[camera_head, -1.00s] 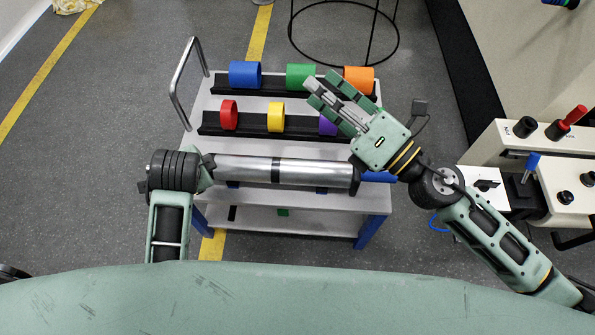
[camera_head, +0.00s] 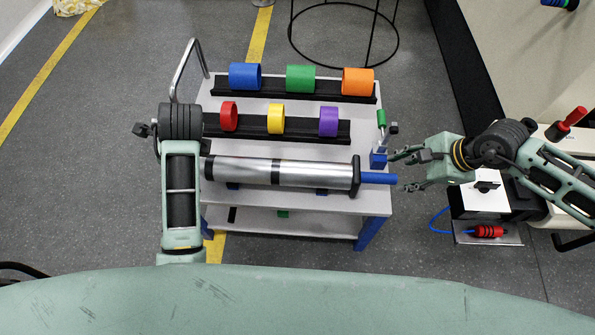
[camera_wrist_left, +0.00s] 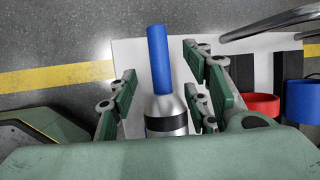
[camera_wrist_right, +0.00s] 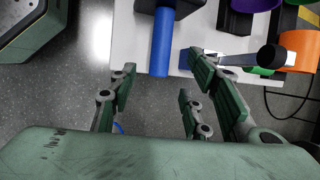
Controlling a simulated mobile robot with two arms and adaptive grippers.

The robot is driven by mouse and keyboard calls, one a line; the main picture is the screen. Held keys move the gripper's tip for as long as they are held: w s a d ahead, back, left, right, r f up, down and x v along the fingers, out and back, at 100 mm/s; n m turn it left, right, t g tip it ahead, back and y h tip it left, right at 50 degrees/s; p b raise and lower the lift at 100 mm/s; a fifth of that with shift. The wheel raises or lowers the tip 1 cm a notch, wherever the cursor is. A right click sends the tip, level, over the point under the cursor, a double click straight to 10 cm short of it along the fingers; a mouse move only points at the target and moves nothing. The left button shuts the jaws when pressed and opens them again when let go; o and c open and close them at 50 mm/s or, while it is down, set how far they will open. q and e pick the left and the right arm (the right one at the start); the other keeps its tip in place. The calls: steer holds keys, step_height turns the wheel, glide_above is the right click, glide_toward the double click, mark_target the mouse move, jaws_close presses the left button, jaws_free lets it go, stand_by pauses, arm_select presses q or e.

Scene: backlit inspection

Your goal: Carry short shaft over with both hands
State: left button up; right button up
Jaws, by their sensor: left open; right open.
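The short shaft (camera_head: 240,170) is a silver cylinder with a dark central band, lying sideways on the white cart. Its blue right end (camera_head: 378,178) sticks out past a black collar. In the left wrist view, its other blue end (camera_wrist_left: 158,60) lies between the open fingers of my left gripper (camera_wrist_left: 162,88); I cannot tell whether they touch it. The left arm hides this gripper in the head view. My right gripper (camera_head: 403,170) is open and empty, just right of the blue right end. The right wrist view shows that end (camera_wrist_right: 162,42) ahead, between the finger lines.
Black rails on the cart (camera_head: 375,205) hold blue, green, orange, red, yellow and purple rings behind the shaft. A metal handle (camera_head: 180,70) rises at the cart's left. A small upright post (camera_head: 380,135) stands near the right end. A control bench is at right.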

mark_target(388, 176)
arm_select(q)
steer(key=shift+x, duration=3.9)
arm_select(e)
steer(key=shift+x, duration=3.9)
arm_select(q)
steer(key=shift+c, duration=0.6)
arm_select(e)
steer(key=shift+c, duration=0.6)
arm_select(q)
jaws_close()
arm_select(e)
steer(key=shift+r, duration=0.1)
jaws_close()
arm_select(q)
steer(key=shift+w+r, duration=0.2)
steer(key=shift+r, duration=0.15)
arm_select(e)
steer(key=shift+w+a+r, duration=0.1)
steer(key=shift+w+r, duration=0.1)
steer(key=shift+r, duration=0.1)
